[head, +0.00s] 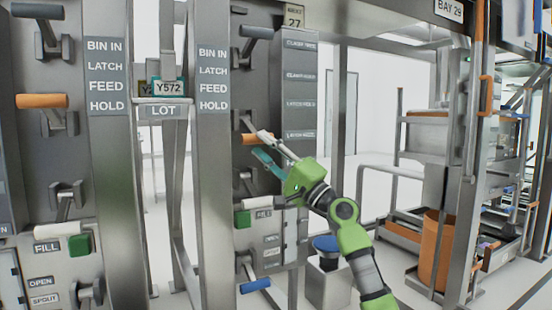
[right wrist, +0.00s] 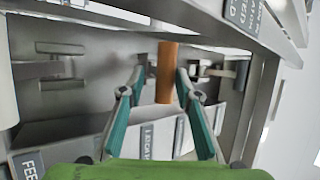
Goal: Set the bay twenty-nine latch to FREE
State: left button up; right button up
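An orange lever handle (head: 250,139) sticks out from the grey panel left of centre in the head view, beside a label strip (head: 213,80) reading BIN IN, LATCH, FEED, HOLD. My right gripper (head: 260,145) is open at this handle. In the right wrist view the orange handle (right wrist: 167,72) stands between the two teal-padded fingers of the gripper (right wrist: 159,76), with gaps visible on both sides. A BAY 29 sign (head: 449,9) hangs at the upper right. No FREE marking is readable. My left gripper is not in view.
A dark lever (head: 258,31) is above and a blue-handled lever (head: 255,285) below, with a green button (head: 242,219) between. A similar panel at far left has its own orange handle (head: 41,100). An orange bin (head: 434,250) stands at the right.

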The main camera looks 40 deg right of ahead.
jog(key=shift+v, duration=2.25)
jog(key=shift+d, duration=0.1)
